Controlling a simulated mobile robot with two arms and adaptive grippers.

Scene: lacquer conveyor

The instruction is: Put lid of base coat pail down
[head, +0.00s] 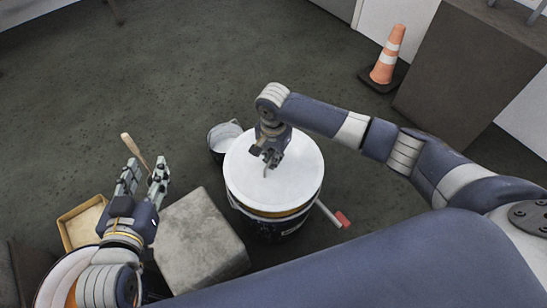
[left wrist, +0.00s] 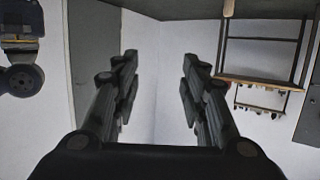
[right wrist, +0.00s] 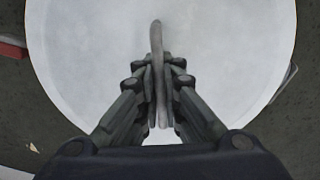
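The white round lid (head: 298,165) is over the top of a dark pail (head: 275,229), with a tan band showing just below the lid's front edge. I cannot tell whether the lid touches the rim. My right gripper (head: 268,157) is above the lid's middle. In the right wrist view, its fingers (right wrist: 158,70) are closed on the upright lid handle (right wrist: 156,38), with the white lid behind. My left gripper (head: 145,168) is open and empty at the left, and its spread fingers also show in the left wrist view (left wrist: 160,75).
A small grey bucket (head: 218,150) stands behind the pail, and a red-ended tool (head: 342,219) sticks out to its right. A grey block (head: 200,240), a tan tray (head: 70,237) and an open pail (head: 60,270) are at the left. A traffic cone (head: 387,58) stands far back.

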